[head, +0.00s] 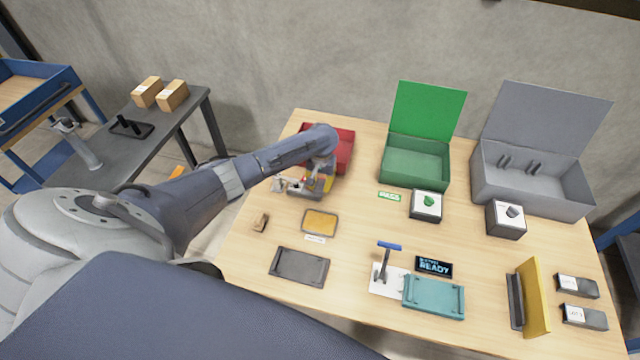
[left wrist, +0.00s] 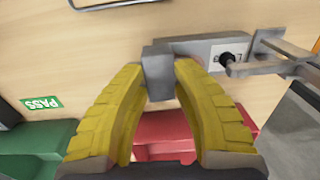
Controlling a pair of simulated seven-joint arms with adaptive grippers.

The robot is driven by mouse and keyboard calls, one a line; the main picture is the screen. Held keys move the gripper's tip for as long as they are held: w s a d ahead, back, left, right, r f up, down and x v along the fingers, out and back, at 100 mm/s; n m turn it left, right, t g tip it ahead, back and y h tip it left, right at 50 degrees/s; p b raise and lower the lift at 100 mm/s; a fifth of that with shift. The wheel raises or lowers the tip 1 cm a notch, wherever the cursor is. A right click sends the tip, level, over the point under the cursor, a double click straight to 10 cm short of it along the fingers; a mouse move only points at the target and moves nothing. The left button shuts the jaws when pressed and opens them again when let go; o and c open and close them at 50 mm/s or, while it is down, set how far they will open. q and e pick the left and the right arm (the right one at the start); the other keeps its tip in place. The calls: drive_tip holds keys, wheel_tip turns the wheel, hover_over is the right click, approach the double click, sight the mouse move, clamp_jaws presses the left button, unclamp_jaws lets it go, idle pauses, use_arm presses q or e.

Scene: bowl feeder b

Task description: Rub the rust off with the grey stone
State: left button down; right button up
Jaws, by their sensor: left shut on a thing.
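My left gripper (head: 324,180) reaches over the far left part of the table, in front of the red bin. In the left wrist view its yellow fingers (left wrist: 158,85) are shut on a small grey block (left wrist: 158,72). The block is beside a grey device (left wrist: 215,46) with a black knob and metal prongs; I cannot tell whether they touch. The device also shows partly behind the gripper in the head view (head: 303,193). An orange-brown plate (head: 320,222), rust-like in colour, lies nearer on the table with a label below it. My right gripper is not in view.
A red bin (head: 342,137), an open green box (head: 415,160) and an open grey box (head: 535,185) stand at the back. A small brown block (head: 261,222), dark tray (head: 299,265), teal plate (head: 433,297) and blue-topped stand (head: 386,262) are nearer.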

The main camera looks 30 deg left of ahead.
sight(301, 188)
use_arm(q)
drive_tip(key=shift+f, duration=0.4)
drive_tip(key=shift+a, duration=0.1)
drive_tip(key=shift+s+a, duration=0.35)
drive_tip(key=shift+a, duration=0.8)
drive_tip(key=shift+s+a, duration=0.35)
drive_tip(key=shift+a, duration=0.8)
drive_tip(key=shift+s+a, duration=0.35)
drive_tip(key=shift+a, duration=0.8)
drive_tip(key=shift+d, duration=0.1)
drive_tip(key=shift+w+d+r, duration=0.1)
drive_tip(key=shift+w+d, duration=0.15)
drive_tip(key=shift+d, duration=0.6)
drive_tip(key=shift+w+d, duration=0.25)
drive_tip(key=shift+d, duration=0.55)
drive_tip(key=shift+w+d, duration=0.3)
drive_tip(key=shift+d, duration=0.6)
drive_tip(key=shift+w+d, duration=0.25)
drive_tip(key=shift+d, duration=0.65)
drive_tip(key=shift+r, duration=2.9)
